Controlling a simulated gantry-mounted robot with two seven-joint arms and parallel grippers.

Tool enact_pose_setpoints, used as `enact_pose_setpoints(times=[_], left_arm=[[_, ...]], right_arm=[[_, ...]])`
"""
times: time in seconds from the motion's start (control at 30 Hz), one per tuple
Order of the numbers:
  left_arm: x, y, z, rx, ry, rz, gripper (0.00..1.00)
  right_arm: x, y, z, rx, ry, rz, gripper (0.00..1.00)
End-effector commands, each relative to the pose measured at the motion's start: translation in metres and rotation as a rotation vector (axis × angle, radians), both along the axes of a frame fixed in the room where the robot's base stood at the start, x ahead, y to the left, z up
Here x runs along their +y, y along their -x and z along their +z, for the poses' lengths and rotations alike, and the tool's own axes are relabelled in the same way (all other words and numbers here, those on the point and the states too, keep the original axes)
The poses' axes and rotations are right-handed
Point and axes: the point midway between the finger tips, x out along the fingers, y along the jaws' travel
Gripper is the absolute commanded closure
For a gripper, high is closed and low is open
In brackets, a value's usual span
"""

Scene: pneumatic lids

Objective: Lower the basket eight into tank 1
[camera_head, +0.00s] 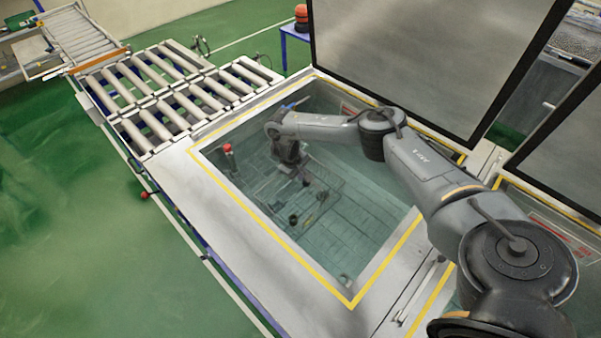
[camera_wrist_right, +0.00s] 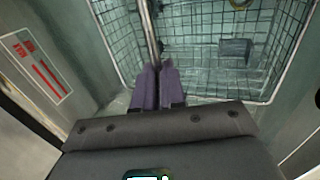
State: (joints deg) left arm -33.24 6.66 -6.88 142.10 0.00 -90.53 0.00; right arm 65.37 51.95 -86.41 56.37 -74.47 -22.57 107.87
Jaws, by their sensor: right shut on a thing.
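My right gripper (camera_head: 303,178) reaches down into the open tank (camera_head: 275,240), which is framed by a yellow line. In the right wrist view its fingers (camera_wrist_right: 158,88) are shut on the thin metal handle of the wire basket (camera_wrist_right: 110,40). The basket (camera_head: 328,190) is inside the tank opening, below the rim, partly hidden by my right arm in the head view. A small dark block (camera_wrist_right: 236,49) lies in the basket. Whether the basket touches the tank floor I cannot tell. My left gripper is not in view.
A raised dark lid (camera_head: 430,50) stands behind the tank. A roller conveyor (camera_head: 180,95) adjoins the tank on the left. A second tank with its raised lid (camera_head: 570,150) is at the right. A red-topped fitting (camera_head: 228,150) is at the tank's left edge.

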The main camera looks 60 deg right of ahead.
Motion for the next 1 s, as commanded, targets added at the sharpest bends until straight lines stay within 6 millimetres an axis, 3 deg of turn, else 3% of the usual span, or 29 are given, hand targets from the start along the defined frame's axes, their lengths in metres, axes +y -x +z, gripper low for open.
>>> enact_pose_setpoints(times=[1.0], left_arm=[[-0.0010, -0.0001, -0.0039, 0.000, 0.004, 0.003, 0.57]], right_arm=[[-0.0003, -0.0010, -0.0071, -0.002, 0.001, 0.000, 1.00]])
